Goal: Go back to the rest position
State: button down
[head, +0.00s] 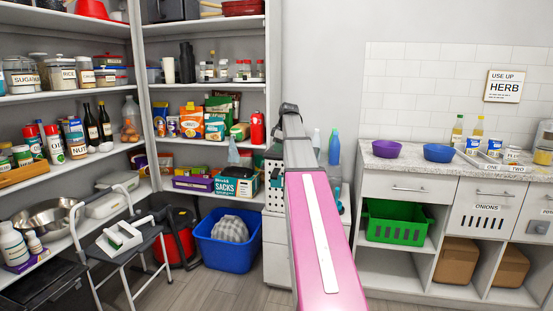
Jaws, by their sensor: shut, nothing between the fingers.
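My arm (320,240) rises from the bottom of the head view, a pink link with a white strip, narrowing to a grey part. Its far end is a dark joint (288,108) in front of the bare wall and the right edge of the shelving. I cannot make out any gripper fingers in this view. No held object shows along the arm.
Shelves (205,88) full of jars and packets stand left. A step stool (120,235) and a blue crate (230,240) are on the floor. A counter (400,168) at right carries a purple bowl (386,149) and a blue bowl (438,153).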

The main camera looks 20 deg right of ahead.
jog(key=s+a+f+m+g, duration=0.1)
jog(key=s+a+f+m, duration=0.1)
jog(key=s+a+f, duration=0.35)
jog(key=s+a+f+m, duration=0.2)
jog(key=a+f, duration=0.1)
jog(key=f, duration=0.6)
jog(key=s+a+f+m+g, duration=0.1)
jog(key=s+a+f, duration=0.25)
jog(key=f, duration=0.45)
jog(key=s+a+f+m, duration=0.2)
jog(key=s+a+f, duration=0.1)
jog(key=s+f, duration=0.3)
jog(key=s+a+f+m+h, duration=0.1)
jog(key=s+a+f+m, duration=0.1)
jog(key=s+a+f, duration=0.2)
jog(key=s+a+f+m+g+h, duration=0.1)
jog(key=s+a+f+m, duration=0.1)
jog(key=s+f, duration=0.6)
jog(key=shift+s+a+f, duration=0.25)
jog(key=shift+s+a, duration=0.65)
jog(key=shift+s, duration=0.1)
